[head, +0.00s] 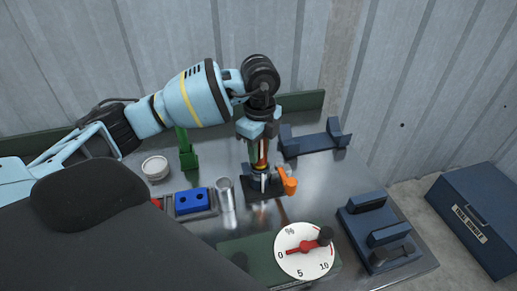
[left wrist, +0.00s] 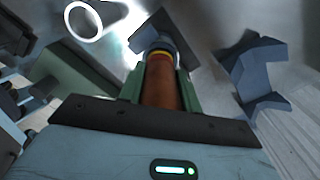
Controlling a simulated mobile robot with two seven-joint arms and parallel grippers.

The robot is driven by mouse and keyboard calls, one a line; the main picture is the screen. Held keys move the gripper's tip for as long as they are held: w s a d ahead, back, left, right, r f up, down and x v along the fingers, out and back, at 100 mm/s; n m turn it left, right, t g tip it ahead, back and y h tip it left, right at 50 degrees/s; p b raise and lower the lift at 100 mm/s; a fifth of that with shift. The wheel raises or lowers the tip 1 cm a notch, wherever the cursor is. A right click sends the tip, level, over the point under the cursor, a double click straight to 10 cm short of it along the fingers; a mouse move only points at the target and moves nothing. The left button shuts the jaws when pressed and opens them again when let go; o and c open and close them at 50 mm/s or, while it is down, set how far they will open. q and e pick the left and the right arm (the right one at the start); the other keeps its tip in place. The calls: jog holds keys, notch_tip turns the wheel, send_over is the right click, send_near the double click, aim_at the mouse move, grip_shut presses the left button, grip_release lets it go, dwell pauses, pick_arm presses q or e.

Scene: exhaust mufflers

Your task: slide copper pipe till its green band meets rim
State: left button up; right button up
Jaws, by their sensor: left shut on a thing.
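The copper pipe (left wrist: 161,84) stands between the green-lined fingers of my left gripper (left wrist: 158,82) in the left wrist view. My left gripper (head: 258,150) is shut on it and points down in the head view, where a thin reddish strip of the pipe (head: 264,152) shows. Yellow and red bands ring the pipe's far end in the left wrist view. I cannot make out a green band. Below the gripper is a dark stand (head: 262,190) with an orange clamp handle (head: 287,180). The rim there is too small to tell whether the pipe touches it. My right gripper is not in view.
A silver tube (head: 226,203) stands just left of the dark stand. A blue block (head: 192,201), a white round container (head: 155,168) and a green post (head: 187,152) are further left. A dial (head: 304,250) is in front; a dark cradle (head: 314,143) is behind right.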

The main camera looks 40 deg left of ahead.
pick_arm(q)
jog(key=shift+r, duration=0.45)
jog(key=o, duration=1.2)
jog(key=shift+f, duration=0.15)
jog(key=shift+c, duration=0.2)
notch_tip(320, 180, up, 8)
jog(key=shift+f, duration=0.1)
jog(key=shift+d, duration=0.15)
